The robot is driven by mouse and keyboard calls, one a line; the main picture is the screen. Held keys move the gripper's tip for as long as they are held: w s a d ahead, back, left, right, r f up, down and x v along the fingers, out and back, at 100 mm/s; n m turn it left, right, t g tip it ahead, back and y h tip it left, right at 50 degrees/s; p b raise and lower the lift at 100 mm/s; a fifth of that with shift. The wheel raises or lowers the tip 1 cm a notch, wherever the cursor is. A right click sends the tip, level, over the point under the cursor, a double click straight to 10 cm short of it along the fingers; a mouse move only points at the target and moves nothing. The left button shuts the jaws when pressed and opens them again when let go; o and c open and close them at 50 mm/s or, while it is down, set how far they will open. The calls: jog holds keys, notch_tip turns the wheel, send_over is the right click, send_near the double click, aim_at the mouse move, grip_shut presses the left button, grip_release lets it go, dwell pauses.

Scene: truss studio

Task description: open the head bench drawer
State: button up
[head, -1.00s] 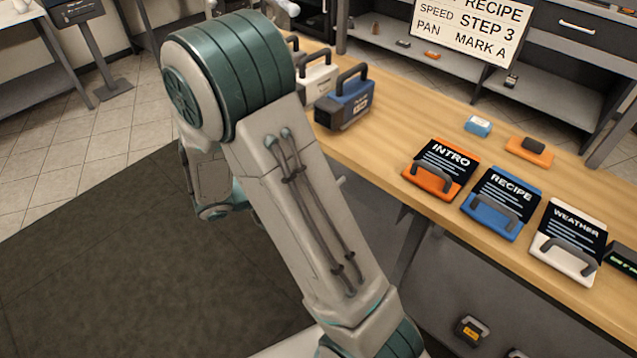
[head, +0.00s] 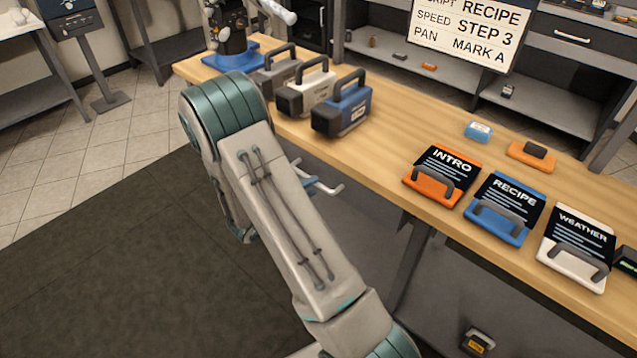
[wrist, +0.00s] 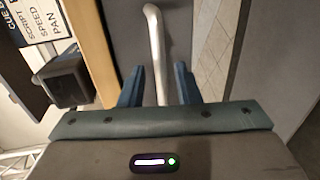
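The bench drawer's pale metal bar handle (wrist: 155,45) runs down the wrist view in front of a dark grey front (wrist: 183,25). My gripper (wrist: 159,82) is open, with one blue finger on each side of the bar and gaps visible on both sides. I cannot tell how deep the bar sits between the fingers. In the head view the handle (head: 334,189) shows just past my forearm, below the wooden bench top (head: 385,130). My arm hides most of the drawer front there, and no clear gap shows it open.
Blue (head: 343,110), white (head: 308,92) and grey (head: 275,77) handled cases stand on the bench above the handle. Orange (head: 440,178), blue (head: 502,210) and white (head: 575,250) card holders stand farther right. Dark floor matting (head: 110,260) lies clear at left.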

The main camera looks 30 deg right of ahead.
aim_at(317, 184)
jog(key=shift+x, duration=1.75)
